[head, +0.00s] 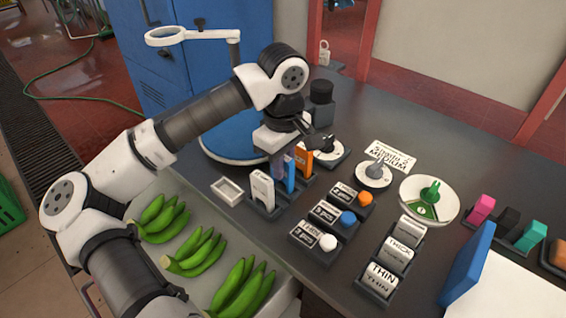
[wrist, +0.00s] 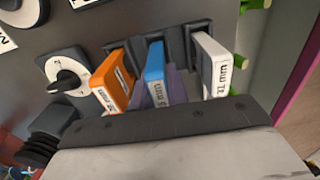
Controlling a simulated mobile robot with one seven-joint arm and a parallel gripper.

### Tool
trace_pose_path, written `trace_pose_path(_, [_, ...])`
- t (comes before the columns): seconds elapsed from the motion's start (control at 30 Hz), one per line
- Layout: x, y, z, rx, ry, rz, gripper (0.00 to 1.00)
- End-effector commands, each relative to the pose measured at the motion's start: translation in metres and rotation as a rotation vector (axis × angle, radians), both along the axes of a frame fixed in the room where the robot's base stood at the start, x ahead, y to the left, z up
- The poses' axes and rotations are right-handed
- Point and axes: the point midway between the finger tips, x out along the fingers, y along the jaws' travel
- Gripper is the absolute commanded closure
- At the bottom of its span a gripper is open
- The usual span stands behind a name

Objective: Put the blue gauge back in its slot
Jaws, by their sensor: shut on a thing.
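The blue gauge (head: 290,173) stands upright at the middle holder of a row of three dark holders, between an orange gauge (head: 303,162) and a white gauge (head: 262,190). My gripper (head: 284,163) comes down from above and is shut on the blue gauge. In the wrist view, the purplish fingers (wrist: 160,94) lie on both sides of the blue gauge (wrist: 155,68), with the orange gauge (wrist: 112,80) on the left and the white gauge (wrist: 214,68) on the right. The blue gauge's lower end meets the middle holder (wrist: 155,42); its depth in the slot cannot be told.
A small white tray (head: 228,190) lies left of the holders. Labelled blocks with coloured knobs (head: 328,217) stand in front. Green bananas (head: 200,252) lie at the lower left. The neighbouring gauges are close to my fingers.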

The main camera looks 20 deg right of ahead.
Motion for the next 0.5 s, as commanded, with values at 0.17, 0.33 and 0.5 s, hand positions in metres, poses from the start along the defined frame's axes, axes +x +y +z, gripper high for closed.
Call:
trace_pose_path(0.17, [0.0002, 0.0001, -0.0062, 0.000, 0.000, 0.000, 1.00])
trace_pose_path(0.33, [0.0001, 0.0001, -0.0079, 0.000, 0.000, 0.000, 0.80])
trace_pose_path(0.5, [0.0000, 0.0000, -0.0077, 0.000, 0.000, 0.000, 0.59])
